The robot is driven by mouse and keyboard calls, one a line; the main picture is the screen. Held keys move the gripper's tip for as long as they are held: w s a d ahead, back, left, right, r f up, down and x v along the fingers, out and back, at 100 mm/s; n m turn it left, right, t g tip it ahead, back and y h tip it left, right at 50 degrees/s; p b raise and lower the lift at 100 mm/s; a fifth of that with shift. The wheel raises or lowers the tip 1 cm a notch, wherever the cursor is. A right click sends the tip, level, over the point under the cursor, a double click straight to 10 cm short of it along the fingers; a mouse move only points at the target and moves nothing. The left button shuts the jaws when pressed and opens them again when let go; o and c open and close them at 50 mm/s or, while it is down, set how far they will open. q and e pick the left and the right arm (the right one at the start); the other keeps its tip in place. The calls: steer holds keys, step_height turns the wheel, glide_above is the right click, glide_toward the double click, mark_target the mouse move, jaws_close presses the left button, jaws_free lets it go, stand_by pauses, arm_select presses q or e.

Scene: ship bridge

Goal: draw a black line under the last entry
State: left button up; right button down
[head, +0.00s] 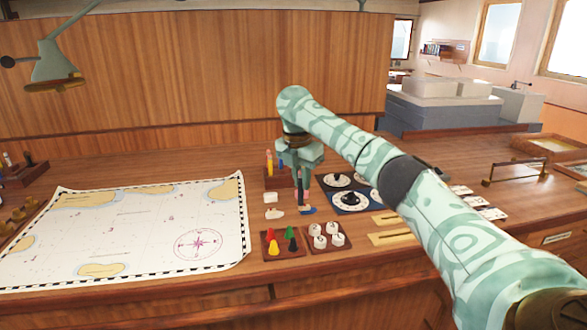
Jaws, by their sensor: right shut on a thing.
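My right gripper (303,200) reaches down over the table, right of the pen stand. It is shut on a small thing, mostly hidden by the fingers. Small red and blue parts (307,211) show at the fingertips, but I cannot tell whether they belong to the held thing. The wooden pen stand (283,179) holds upright coloured pens, including yellow, red and blue ones. I cannot make out a black pen or a written entry. My left gripper is out of view.
A sea chart (130,228) covers the left of the wooden table. In front of my right gripper are a tray of coloured pieces (269,253) and a tray of white round pieces (314,245). Dial plates (350,199) lie to its right. A lamp (55,66) hangs upper left.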

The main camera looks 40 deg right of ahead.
steer(key=shift+s+a+f, duration=0.15)
steer(key=shift+f, duration=0.25)
steer(key=s+a+f+m+g+y, duration=0.1)
steer(key=s+a+f+m, duration=0.9)
steer(key=s+a+f, duration=0.1)
steer(key=s+a+f+m+g, duration=0.1)
steer(key=s+a+f+m, duration=0.9)
steer(key=s+a+f, duration=0.2)
steer(key=s+a, duration=0.2)
steer(key=a, duration=0.2)
steer(key=shift+s+a+y, duration=0.15)
steer(key=shift+a+y, duration=0.1)
steer(key=shift+y, duration=0.15)
